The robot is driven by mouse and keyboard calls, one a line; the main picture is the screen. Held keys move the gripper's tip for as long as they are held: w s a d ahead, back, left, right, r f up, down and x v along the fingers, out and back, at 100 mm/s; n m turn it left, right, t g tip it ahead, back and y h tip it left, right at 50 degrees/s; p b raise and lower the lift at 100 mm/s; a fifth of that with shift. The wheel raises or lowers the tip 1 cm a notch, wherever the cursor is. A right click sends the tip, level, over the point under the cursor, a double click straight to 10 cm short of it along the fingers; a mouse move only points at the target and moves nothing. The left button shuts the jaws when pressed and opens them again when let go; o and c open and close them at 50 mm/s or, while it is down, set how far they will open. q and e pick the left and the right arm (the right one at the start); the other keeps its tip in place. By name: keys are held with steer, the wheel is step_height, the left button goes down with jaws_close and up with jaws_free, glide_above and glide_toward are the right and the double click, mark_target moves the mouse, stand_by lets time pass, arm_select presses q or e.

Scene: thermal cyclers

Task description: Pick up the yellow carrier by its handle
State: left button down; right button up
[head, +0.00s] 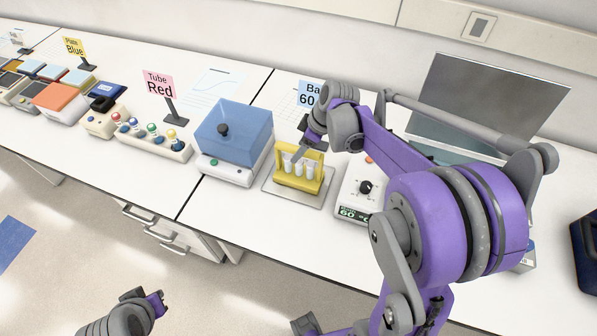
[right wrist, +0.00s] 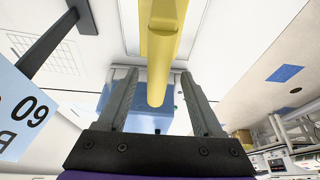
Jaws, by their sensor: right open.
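The yellow carrier (head: 297,182) stands upright on a pale tray (head: 284,201), holding several white-capped tubes. My right gripper (head: 303,151) is at the top of the carrier, partly covering its handle. In the right wrist view, the yellow handle (right wrist: 157,55) lies between the two grey fingers of my right gripper (right wrist: 158,76), which are apart with gaps on both sides. My left gripper (head: 157,302) is low at the left, over the floor and away from the bench; its finger opening is not clear.
A blue-lidded device (head: 233,135) stands just left of the carrier. A white device with a black knob (head: 358,190) stands close on its right, partly behind my right arm. A blue sign (head: 309,94) stands behind.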

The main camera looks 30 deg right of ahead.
steer(key=x, duration=0.5)
steer(key=shift+w+d, duration=0.1)
steer(key=shift+f, duration=0.15)
stand_by(0.4)
jaws_close()
stand_by(0.5)
stand_by(1.0)
